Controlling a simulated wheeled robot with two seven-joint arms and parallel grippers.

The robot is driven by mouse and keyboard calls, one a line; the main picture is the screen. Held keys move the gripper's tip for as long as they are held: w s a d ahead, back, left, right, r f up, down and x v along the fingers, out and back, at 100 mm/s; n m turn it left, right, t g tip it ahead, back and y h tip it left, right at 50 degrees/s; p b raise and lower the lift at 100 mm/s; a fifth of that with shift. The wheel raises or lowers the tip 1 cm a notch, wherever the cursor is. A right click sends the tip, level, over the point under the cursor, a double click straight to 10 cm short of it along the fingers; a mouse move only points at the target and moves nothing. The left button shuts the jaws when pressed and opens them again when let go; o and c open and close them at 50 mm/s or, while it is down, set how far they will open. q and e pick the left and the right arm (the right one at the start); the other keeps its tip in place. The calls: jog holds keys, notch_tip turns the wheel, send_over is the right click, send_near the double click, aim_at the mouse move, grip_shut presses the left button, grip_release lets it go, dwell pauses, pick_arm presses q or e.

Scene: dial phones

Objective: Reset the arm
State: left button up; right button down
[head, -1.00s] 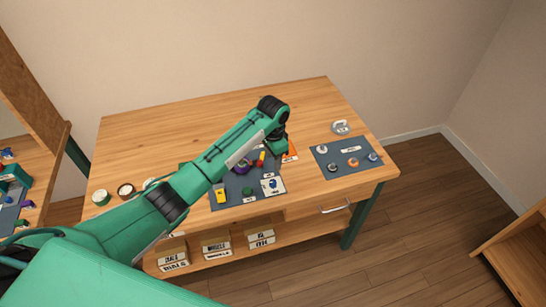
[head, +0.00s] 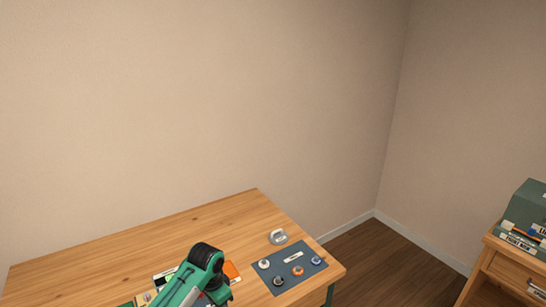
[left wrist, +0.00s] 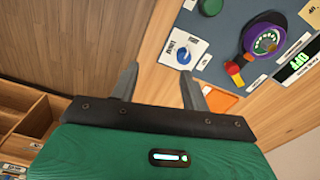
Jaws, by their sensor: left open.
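My left arm (head: 199,265) comes in from the bottom edge of the head view, over the wooden table. Its fingers are not clear there. In the left wrist view my left gripper (left wrist: 158,69) is open with nothing between its two grey fingers. Beyond the fingers lie a white card with a blue knob (left wrist: 184,55) and a round purple dial device (left wrist: 265,42) with red and yellow parts, both apart from the fingers. My right gripper is in neither view.
The wooden table (head: 120,255) has a blue-grey mat (head: 291,258) with several small knobs at its right end. A grey ring-like object (head: 278,237) stands behind the mat. A wooden cabinet (head: 515,268) holding a green box (head: 525,215) is at far right. Floor lies between.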

pick_arm(q)
jog(key=s+d+f+h, duration=0.15)
jog(key=s+f, duration=0.25)
jog(key=s, duration=0.5)
jog(key=s+a+r+n+t+y, duration=0.1)
jog(key=s+a+r+n, duration=0.1)
jog(key=s, duration=0.6)
jog(key=s+a+r+n+t, duration=0.1)
jog(key=s+a+r+n, duration=0.15)
jog(key=s, duration=0.65)
jog(key=s+a+r+n+t+y, duration=0.1)
jog(key=s+a+n, duration=0.15)
jog(key=s, duration=0.55)
notch_tip(320, 180, down, 30)
jog(key=g, duration=0.1)
jog(key=s+a+f, duration=0.2)
jog(key=s+f, duration=0.8)
jog(key=s+a+f+g, duration=0.1)
jog(key=s+f, duration=0.9)
jog(key=f, duration=0.1)
jog(key=shift+a+f+m+b, duration=0.15)
jog(key=shift+a+m+b, duration=0.15)
jog(key=shift+a+m, duration=0.1)
